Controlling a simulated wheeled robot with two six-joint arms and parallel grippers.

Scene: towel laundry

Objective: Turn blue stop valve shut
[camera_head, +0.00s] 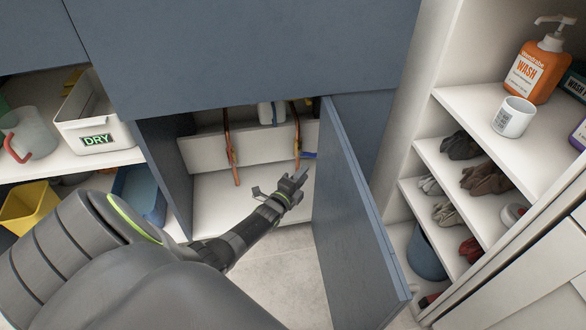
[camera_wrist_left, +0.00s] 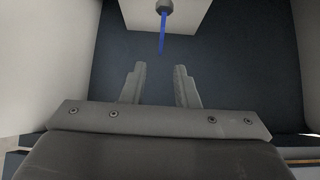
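The blue stop valve handle (camera_wrist_left: 162,32) shows in the left wrist view as a thin blue bar hanging from a dark round fitting (camera_wrist_left: 165,6). In the head view the blue handle (camera_head: 309,155) shows at the right of the cabinet inside, near a copper pipe (camera_head: 296,130). My left gripper (camera_head: 300,177) reaches into the open cabinet, below and close to the handle. In the left wrist view its two fingers (camera_wrist_left: 160,86) are apart with nothing between them, and the handle lies beyond the fingertips. My right gripper is not in view.
The blue cabinet door (camera_head: 355,215) stands open at the right of my left arm. A second copper pipe (camera_head: 231,145) hangs to the left inside the cabinet (camera_head: 220,190). Open shelves at right hold a mug (camera_head: 513,117), an orange bottle (camera_head: 538,68) and gloves (camera_head: 483,178).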

